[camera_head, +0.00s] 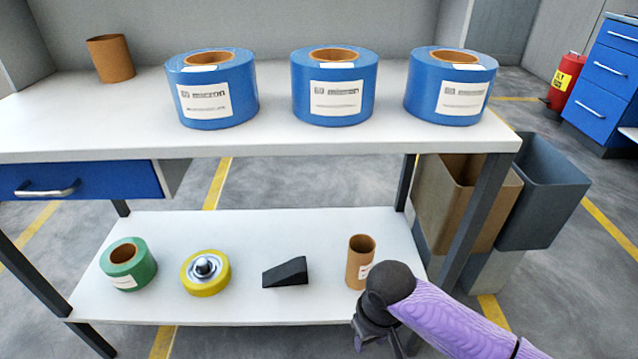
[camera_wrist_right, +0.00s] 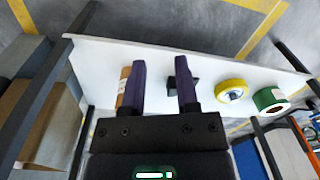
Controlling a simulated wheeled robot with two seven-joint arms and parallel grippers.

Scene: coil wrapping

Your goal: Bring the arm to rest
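My right arm (camera_head: 455,315) comes in from the lower right in the head view, with a purple forearm and a dark wrist. My right gripper (camera_head: 376,343) hangs in front of the lower shelf's right front corner. In the right wrist view my right gripper (camera_wrist_right: 160,72) has its two purple fingers apart, with nothing held between them. A brown cardboard tube (camera_head: 360,262) stands on the lower shelf (camera_head: 225,312), just behind the wrist. In the wrist view the tube (camera_wrist_right: 123,90) is partly hidden by one finger. My left gripper is not in view.
Three blue wrapped coils (camera_head: 212,90), (camera_head: 334,88), (camera_head: 450,88) and a brown tube (camera_head: 110,58) stand on the tabletop. The lower shelf holds a green roll (camera_head: 140,267), a yellow wheel (camera_head: 206,273) and a black wedge (camera_head: 286,273). Bins (camera_head: 550,190) stand right of the table.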

